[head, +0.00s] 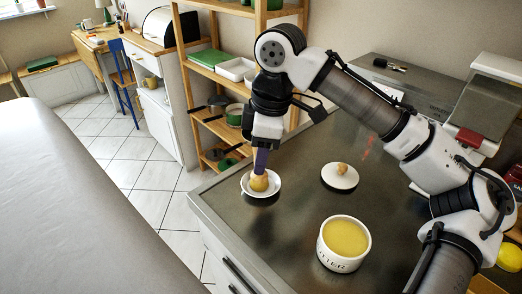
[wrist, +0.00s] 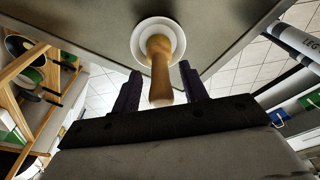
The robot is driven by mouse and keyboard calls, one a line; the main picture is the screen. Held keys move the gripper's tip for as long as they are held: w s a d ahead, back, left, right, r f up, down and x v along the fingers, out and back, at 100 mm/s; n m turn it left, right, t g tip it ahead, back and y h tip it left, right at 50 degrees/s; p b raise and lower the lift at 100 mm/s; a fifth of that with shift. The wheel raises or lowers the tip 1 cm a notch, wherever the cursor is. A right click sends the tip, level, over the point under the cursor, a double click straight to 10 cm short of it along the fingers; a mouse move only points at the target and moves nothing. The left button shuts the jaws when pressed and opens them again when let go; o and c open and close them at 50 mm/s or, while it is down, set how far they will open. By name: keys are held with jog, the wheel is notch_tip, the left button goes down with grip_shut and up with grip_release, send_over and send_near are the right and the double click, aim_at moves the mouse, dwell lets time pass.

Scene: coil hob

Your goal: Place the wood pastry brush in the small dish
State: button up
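The small white dish (head: 276,188) sits near the left edge of the dark counter. The light wood pastry brush (head: 259,183) is in it, with its lower end inside the dish. In the wrist view the brush (wrist: 160,75) stands out of the dish (wrist: 140,30) towards the camera, roughly upright. My gripper (head: 261,165) is directly above the dish, pointing down. In the wrist view its two dark fingers (wrist: 159,72) stand on either side of the brush handle, with a visible gap on each side, so it looks open around the brush.
A white butter pot (head: 345,240) with yellow content stands at the front. A white lid (head: 340,178) with a wooden knob lies right of the dish. The counter's left edge is close to the dish. A wooden shelf (head: 215,75) with pans stands behind.

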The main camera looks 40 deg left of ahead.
notch_tip(320, 180, up, 12)
jog(key=w+d, duration=0.1)
jog(key=shift+d+r, duration=0.15)
jog(key=shift+d, duration=0.05)
dwell(0.3)
